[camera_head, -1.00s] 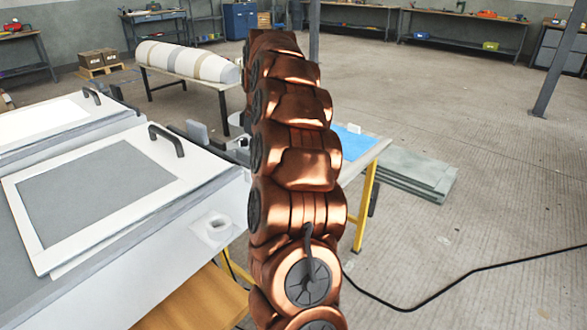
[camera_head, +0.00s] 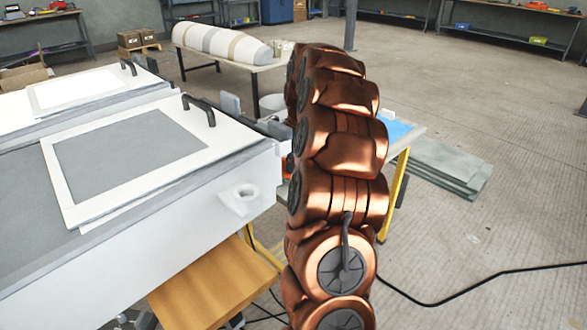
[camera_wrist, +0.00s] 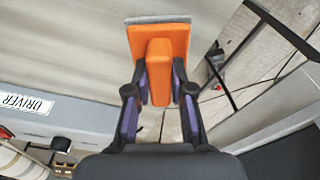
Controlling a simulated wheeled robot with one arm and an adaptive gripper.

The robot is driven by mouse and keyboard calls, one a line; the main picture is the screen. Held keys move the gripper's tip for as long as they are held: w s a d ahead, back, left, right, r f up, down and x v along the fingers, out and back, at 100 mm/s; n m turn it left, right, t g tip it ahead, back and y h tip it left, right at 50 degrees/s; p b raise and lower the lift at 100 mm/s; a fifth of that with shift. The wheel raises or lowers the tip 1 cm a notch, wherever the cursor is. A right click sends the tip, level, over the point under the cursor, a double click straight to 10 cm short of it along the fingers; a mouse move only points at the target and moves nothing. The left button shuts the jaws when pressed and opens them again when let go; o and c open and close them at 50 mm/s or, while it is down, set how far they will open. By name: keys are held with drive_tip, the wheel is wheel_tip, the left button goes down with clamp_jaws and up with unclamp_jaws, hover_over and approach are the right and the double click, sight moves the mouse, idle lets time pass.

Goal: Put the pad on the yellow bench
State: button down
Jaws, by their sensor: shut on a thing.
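The pad (camera_wrist: 176,44) is an orange block with a raised grip and a grey layer along its far edge. In the wrist view my gripper (camera_wrist: 160,88) is shut on its raised grip, with one dark finger on each side. The pad is held in front of the wrist. In the head view my arm hides the gripper. The yellow bench (camera_head: 396,184) shows its yellow legs and part of its pale top right of my arm. A blue sheet (camera_head: 397,131) lies on it. My arm covers much of the bench.
A white cabinet with a framed lid (camera_head: 68,196) and black handle stands at left. A wooden board (camera_head: 215,283) lies low beside it. Flat grey slabs (camera_head: 450,168) lie on the floor behind the bench. A black cable (camera_head: 430,303) crosses open floor at right.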

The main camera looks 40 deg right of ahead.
drive_tip(key=shift+f, duration=1)
drive_tip(key=shift+f, duration=0.1)
drive_tip(key=c, duration=1)
unclamp_jaws()
drive_tip(key=r, duration=0.4)
drive_tip(key=s+r, duration=0.1)
drive_tip(key=r, duration=0.3)
drive_tip(key=r+p, duration=0.1)
drive_tip(key=r, duration=0.3)
drive_tip(key=shift+s+d+r, duration=0.1)
drive_tip(key=shift+s+d, duration=0.05)
drive_tip(key=shift+d, duration=0.1)
drive_tip(key=shift+s, duration=0.1)
